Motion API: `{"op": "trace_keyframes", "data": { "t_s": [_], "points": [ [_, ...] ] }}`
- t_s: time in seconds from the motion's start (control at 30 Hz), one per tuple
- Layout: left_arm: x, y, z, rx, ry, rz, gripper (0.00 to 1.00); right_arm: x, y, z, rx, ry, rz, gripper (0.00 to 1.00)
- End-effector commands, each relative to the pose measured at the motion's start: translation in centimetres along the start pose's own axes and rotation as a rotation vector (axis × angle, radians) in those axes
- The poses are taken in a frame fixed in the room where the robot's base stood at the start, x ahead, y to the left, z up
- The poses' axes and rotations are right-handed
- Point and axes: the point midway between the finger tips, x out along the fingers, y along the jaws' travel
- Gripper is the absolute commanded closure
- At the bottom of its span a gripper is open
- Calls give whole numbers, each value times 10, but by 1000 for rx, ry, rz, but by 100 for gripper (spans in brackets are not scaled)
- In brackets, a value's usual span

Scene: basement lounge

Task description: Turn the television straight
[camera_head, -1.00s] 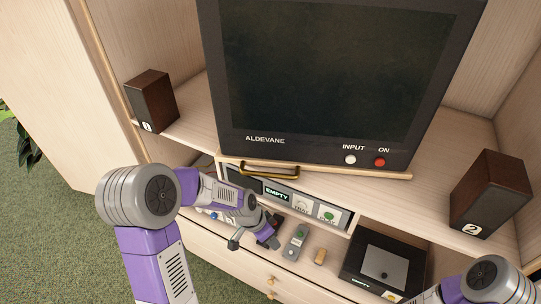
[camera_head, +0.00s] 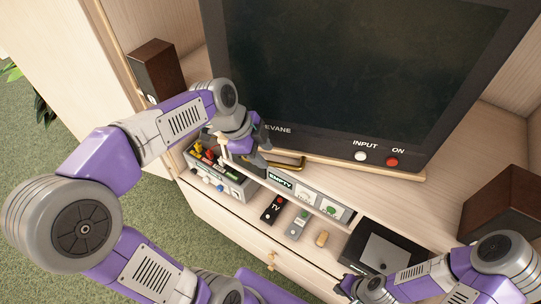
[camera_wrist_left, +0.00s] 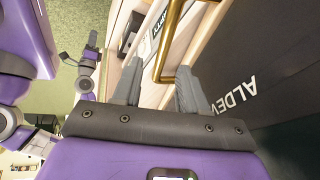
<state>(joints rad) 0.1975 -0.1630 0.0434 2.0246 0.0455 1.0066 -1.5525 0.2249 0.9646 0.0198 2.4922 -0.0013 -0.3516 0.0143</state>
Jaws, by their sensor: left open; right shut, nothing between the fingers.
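The dark television (camera_head: 365,70), lettered ALDEVANE, stands on a thin wooden board (camera_head: 370,168) in the cabinet, turned at an angle to the shelf edge. A brass handle (camera_head: 288,164) sits at the board's front left. My left gripper (camera_head: 260,146) is open at the left end of this handle, by the television's lower left corner. In the left wrist view, the handle (camera_wrist_left: 169,42) shows between the open fingers (camera_wrist_left: 158,78); I cannot tell whether they touch it. My right gripper (camera_head: 352,287) is shut and empty, low in front of the black box.
Dark speakers stand left (camera_head: 155,68) and right (camera_head: 503,205) of the television. Below are a grey box with coloured plugs (camera_head: 218,172), a TV remote (camera_head: 272,208), a grey remote (camera_head: 298,224), a small wooden piece (camera_head: 322,239) and a black box (camera_head: 385,250).

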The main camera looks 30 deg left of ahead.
Motion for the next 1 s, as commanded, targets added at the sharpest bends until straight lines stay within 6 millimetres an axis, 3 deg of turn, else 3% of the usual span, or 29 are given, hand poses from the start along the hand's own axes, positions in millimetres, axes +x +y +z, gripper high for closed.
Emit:
{"op": "trace_keyframes", "data": {
  "t_s": [0.2, 0.6, 0.87, 1.0],
  "points": [
    [32, 0, 0, 0, 0, 4, 58, 2, 1, -1, 0, 2, 0, 100],
    [41, 0, 0, -1, 0, 0, 58, 2, 1, -1, 0, 2, 0, 100],
    [40, 0, 0, -1, 0, 0, 98, 2, 1, -1, 0, 2, 0, 100],
    [40, 0, 0, -1, 0, 0, 100, 2, 1, -1, 0, 2, 0, 100]
  ]
}}
